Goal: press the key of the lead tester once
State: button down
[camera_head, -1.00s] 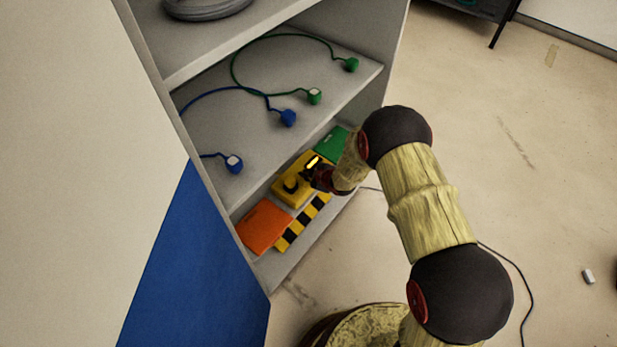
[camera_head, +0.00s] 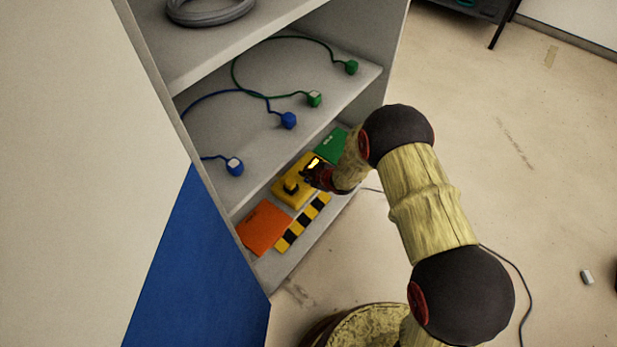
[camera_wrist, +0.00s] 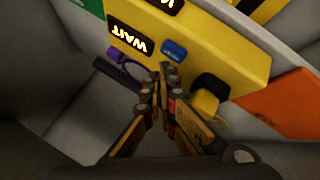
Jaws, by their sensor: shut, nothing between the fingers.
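The lead tester is a yellow box (camera_head: 284,196) on the low shelf, between a green and an orange item. In the wrist view its yellow face (camera_wrist: 225,62) carries a lit display (camera_wrist: 130,38) reading "WAIT" and a small blue key (camera_wrist: 174,50). My gripper (camera_wrist: 166,70) is shut and empty, its fingertips right by the blue key's near edge; I cannot tell whether they touch it. A black part (camera_wrist: 211,88) is right of the fingers and a purple ring (camera_wrist: 116,54) left of them. In the head view my gripper (camera_head: 309,176) partly hides the tester.
A green item (camera_head: 331,145) and an orange item (camera_head: 264,228) flank the tester. A black-and-yellow striped strip (camera_head: 302,222) runs along its front. Blue (camera_head: 288,120) and green (camera_head: 314,99) leads lie on the shelf above. Grey side walls enclose the shelves.

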aim_at(307, 180)
dwell(0.3)
jog(key=shift+r+p, duration=1.75)
jog(key=shift+r, duration=0.8)
jog(key=s+d+f+m+g+h, duration=0.2)
jog(key=s+d+f+m+h, duration=0.1)
jog(key=s+d+f, duration=0.25)
jog(key=s+d+r+m+g+h, duration=0.2)
jog(key=s+d+r+m+g, duration=0.15)
jog(key=s+d+r, duration=0.3)
jog(key=s+d+r+m+t, duration=0.1)
jog(key=s+d+r+m, duration=0.1)
jog(key=s+r, duration=0.6)
jog(key=s+d+r+m+t+p, duration=0.1)
jog(key=s+d+r+m, duration=0.2)
jog(key=s+r, duration=0.6)
jog(key=s+d+r+m+t, duration=0.1)
jog(key=s+d+r+m, duration=0.2)
jog(key=r, duration=2.2)
jog(key=s+m, duration=0.1)
jog(key=s, duration=0.4)
jog(key=shift+s, duration=0.25)
